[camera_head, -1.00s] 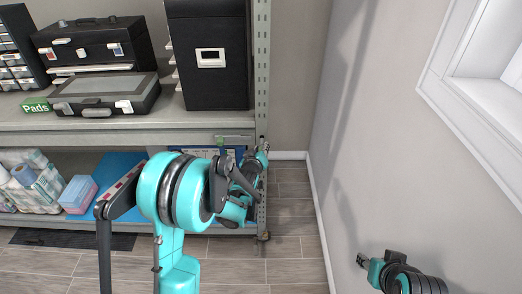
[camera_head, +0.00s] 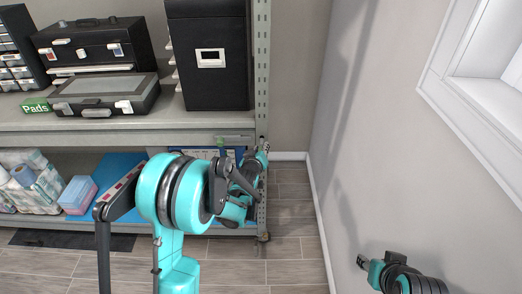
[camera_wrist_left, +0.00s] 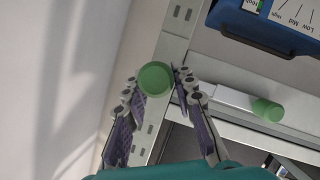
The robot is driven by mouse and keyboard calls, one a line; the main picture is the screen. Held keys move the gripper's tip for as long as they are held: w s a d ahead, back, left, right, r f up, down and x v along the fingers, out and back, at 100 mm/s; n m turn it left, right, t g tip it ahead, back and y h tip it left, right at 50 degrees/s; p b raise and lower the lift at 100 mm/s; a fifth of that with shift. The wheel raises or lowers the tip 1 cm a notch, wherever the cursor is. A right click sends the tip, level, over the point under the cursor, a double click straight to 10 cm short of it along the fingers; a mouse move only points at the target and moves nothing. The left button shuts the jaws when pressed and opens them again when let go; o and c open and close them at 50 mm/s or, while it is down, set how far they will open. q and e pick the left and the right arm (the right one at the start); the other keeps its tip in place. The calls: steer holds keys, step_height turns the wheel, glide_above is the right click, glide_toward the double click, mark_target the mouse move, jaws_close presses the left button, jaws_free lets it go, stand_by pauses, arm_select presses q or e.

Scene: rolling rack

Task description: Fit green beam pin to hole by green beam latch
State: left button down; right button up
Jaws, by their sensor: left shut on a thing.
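The green beam pin shows its round green head (camera_wrist_left: 155,79) in the left wrist view. My left gripper (camera_wrist_left: 156,82) is shut on it, one finger on each side, in front of the rack's slotted post. The pin's shaft and the hole are hidden. A second green piece, apparently the green beam latch (camera_wrist_left: 267,110), sits on a pale beam to the right of the pin. It also shows small under the shelf edge in the head view (camera_head: 221,142). In the head view my left gripper (camera_head: 263,151) is at the rack's right post. My right gripper (camera_head: 361,261) is low at the right; its fingers are too small to judge.
The rack's upper shelf (camera_head: 200,121) carries black cases (camera_head: 107,96) and a tall black box (camera_head: 207,60). The lower shelf holds packs (camera_head: 78,193). A blue device (camera_wrist_left: 265,30) is near the post. A wall (camera_head: 370,120) closes the right side; a floor strip lies between.

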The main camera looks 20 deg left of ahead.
mark_target(261, 141)
arm_select(q)
steer(key=shift+w+a, duration=0.2)
steer(key=shift+w, duration=0.6)
steer(key=shift+w+a, duration=0.25)
steer(key=shift+w, duration=0.5)
steer(key=shift+w+a, duration=0.2)
steer(key=shift+w, duration=0.6)
steer(key=shift+s, duration=0.1)
steer(key=shift+s+d+b, duration=0.2)
steer(key=shift+s, duration=0.5)
steer(key=shift+s+d+b, duration=0.15)
steer(key=shift+s+d, duration=0.05)
steer(key=shift+s, duration=0.5)
steer(key=shift+s+d+b, duration=0.2)
steer(key=shift+s, duration=0.5)
steer(key=shift+w, duration=0.1)
steer(key=shift+w+a, duration=0.2)
steer(key=shift+w, duration=0.5)
steer(key=shift+w+a, duration=0.2)
steer(key=shift+w, duration=0.5)
steer(key=shift+w+a, duration=0.2)
steer(key=shift+w, duration=0.5)
steer(key=shift+s, duration=0.1)
